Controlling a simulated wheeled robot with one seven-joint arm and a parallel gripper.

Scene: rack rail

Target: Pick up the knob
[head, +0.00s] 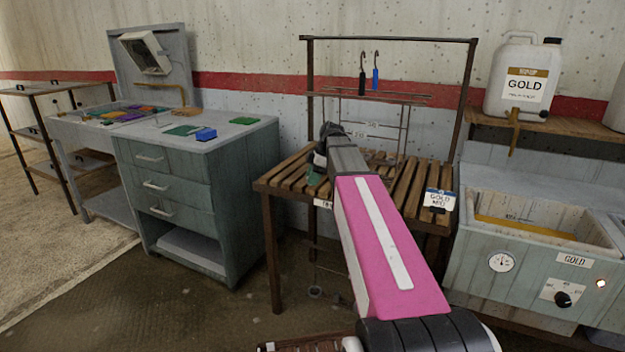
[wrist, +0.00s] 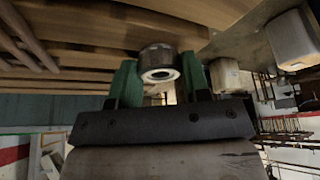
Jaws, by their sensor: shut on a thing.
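My gripper (wrist: 157,78) shows in the wrist view with its two green fingers shut on a round dark piece with a pale ring on its face, which looks like the knob (wrist: 158,62). The knob sits between the fingertips, close to the wooden slats; I cannot tell whether it touches them. The knob is hidden there.
The slatted table (head: 283,180) carries a rear frame with two hanging hooks (head: 369,80). A green drawer cabinet (head: 190,180) stands left, a tank with a gauge (head: 501,262) right. Pale blocky objects (wrist: 296,40) are near my gripper. Floor is clear at front left.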

